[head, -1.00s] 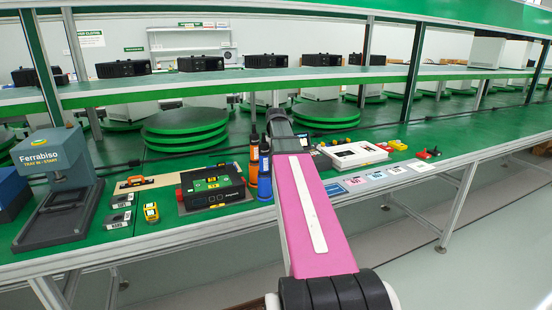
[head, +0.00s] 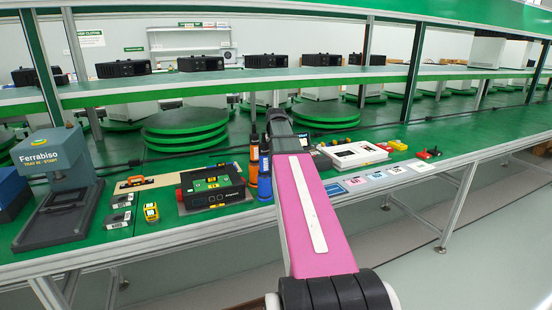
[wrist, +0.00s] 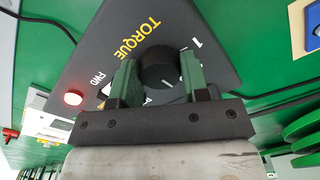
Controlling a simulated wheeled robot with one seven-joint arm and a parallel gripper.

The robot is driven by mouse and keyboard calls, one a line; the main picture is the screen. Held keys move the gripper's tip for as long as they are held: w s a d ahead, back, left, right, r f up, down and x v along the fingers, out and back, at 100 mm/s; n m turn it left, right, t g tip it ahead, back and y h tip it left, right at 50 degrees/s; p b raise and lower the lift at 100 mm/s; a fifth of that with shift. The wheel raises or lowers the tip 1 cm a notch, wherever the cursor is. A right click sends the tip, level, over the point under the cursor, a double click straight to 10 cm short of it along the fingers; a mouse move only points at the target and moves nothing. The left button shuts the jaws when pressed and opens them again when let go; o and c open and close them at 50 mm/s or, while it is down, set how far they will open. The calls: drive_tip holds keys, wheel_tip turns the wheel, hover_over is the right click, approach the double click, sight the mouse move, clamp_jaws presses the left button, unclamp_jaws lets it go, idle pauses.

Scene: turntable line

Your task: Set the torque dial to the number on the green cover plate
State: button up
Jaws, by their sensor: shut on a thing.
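In the wrist view the black torque dial (wrist: 157,62) sits on a dark panel (wrist: 112,48) with yellow TORQUE lettering. My gripper (wrist: 158,78) is shut on the dial, one green finger on each side. A white 1 shows right of the dial, and FWD shows to the left. Other marks and the dial's pointer are hidden or unclear. In the head view my pink arm hides the dial and fingers. A black unit (head: 228,196) on the bench has a small green plate (head: 208,184) on top; I cannot read any number on it.
On the bench stand a grey Ferrabiso press (head: 72,175), a yellow meter (head: 151,212), blue and orange bottles (head: 264,185), a white tray (head: 355,153) and several cards (head: 377,175). Green turntables (head: 186,128) lie behind.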

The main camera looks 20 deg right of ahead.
idle(0.3)
drive_tip(key=o, duration=0.9)
drive_tip(key=shift+r, duration=0.1)
wheel_tip(320, 180, up, 11)
drive_tip(key=shift+f, duration=0.2)
idle(0.4)
